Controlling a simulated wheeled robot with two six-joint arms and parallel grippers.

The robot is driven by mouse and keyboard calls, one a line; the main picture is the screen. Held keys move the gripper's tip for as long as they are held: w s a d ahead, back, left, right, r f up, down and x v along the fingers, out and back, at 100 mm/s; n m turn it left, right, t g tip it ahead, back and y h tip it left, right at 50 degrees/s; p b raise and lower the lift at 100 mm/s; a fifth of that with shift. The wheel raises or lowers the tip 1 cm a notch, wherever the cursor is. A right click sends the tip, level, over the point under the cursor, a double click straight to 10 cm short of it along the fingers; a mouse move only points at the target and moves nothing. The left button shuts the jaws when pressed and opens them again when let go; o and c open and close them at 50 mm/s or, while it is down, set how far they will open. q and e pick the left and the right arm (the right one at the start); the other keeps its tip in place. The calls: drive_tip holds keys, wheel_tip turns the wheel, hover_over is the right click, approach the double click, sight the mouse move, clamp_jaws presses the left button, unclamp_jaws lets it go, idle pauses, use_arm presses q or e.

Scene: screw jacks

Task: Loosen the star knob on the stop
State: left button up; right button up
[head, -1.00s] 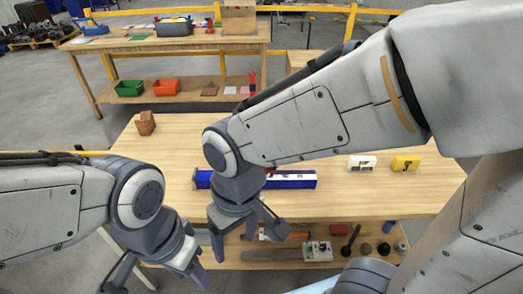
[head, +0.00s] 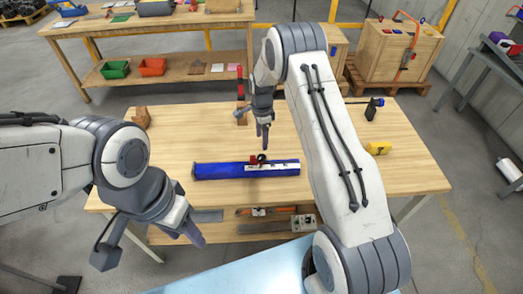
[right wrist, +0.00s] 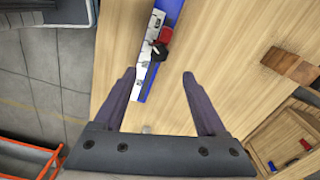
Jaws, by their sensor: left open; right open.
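A long blue rail (head: 222,171) with a white strip along its front lies on the wooden table. A small red stop (head: 254,160) sits on it, with a black knob (head: 262,159) at its side. My right gripper (head: 263,143) points down just behind and above the stop. In the right wrist view the open, empty fingers (right wrist: 158,76) are apart from the black knob (right wrist: 157,52) and red stop (right wrist: 166,36), which lie beyond the fingertips. The knob's star shape is too small to make out. My left gripper (head: 151,248) is open and empty off the table's front left.
A wooden block (head: 141,117) stands at the table's far left. A red upright object (head: 240,88) stands at the back edge. A yellow block (head: 379,148) and a black object (head: 373,107) are at the right.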

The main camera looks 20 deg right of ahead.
sight(262, 156)
wheel_tip(262, 156, down, 8)
drive_tip(key=p, duration=0.3)
drive_tip(key=shift+f, duration=0.65)
